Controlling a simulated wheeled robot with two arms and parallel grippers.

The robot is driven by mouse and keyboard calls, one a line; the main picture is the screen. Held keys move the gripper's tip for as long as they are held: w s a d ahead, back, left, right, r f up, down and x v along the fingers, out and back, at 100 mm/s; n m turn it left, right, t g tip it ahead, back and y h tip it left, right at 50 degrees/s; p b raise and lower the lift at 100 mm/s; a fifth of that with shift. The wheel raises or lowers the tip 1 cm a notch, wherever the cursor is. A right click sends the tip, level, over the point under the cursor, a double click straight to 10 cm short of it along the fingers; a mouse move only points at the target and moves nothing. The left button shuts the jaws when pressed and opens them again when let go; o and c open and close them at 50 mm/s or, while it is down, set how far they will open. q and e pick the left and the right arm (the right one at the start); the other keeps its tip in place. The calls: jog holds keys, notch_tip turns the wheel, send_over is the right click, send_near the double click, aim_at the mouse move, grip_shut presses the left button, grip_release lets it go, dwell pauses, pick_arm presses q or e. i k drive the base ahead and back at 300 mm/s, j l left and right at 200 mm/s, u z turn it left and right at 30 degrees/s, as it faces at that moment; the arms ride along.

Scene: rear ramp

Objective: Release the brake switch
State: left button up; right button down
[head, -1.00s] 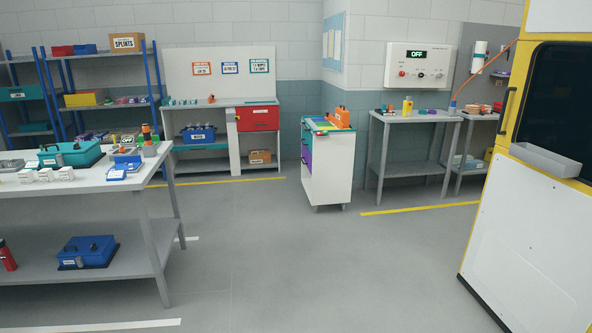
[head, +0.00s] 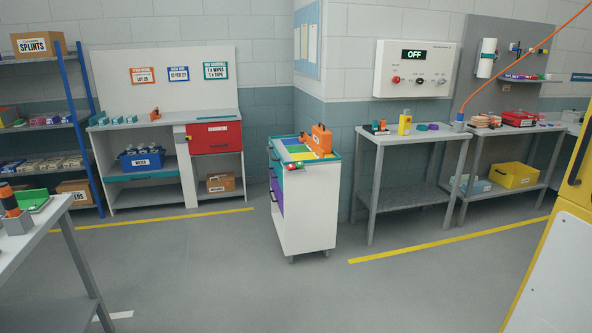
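A white control panel (head: 416,69) hangs on the wall at the upper right of the head view. Its display (head: 427,55) reads OFF. Below the display are a red knob (head: 396,79) on the left and smaller dark and red controls beside it. Their labels are too small to read, so I cannot tell which one is the brake switch. Neither of my grippers shows in the view.
A grey table (head: 410,138) with small items stands below the panel. A white trolley (head: 308,215) with an orange case (head: 321,138) stands left of it. A yellow-and-white body (head: 562,250) edges the right. A table corner (head: 40,235) is at left. The middle floor is clear.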

aim_at(291, 166)
jog(key=i, duration=0.7)
jog(key=i+u, duration=0.15)
jog(key=i, duration=0.6)
jog(key=i+l, duration=0.2)
jog(key=i, duration=0.5)
jog(key=i+l+u, duration=0.1)
jog(key=i+u, duration=0.15)
jog(key=i+l+u, duration=0.25)
jog(key=i, duration=0.25)
jog(key=i+l+u, duration=0.1)
jog(key=i+u, duration=0.15)
jog(key=i, duration=0.1)
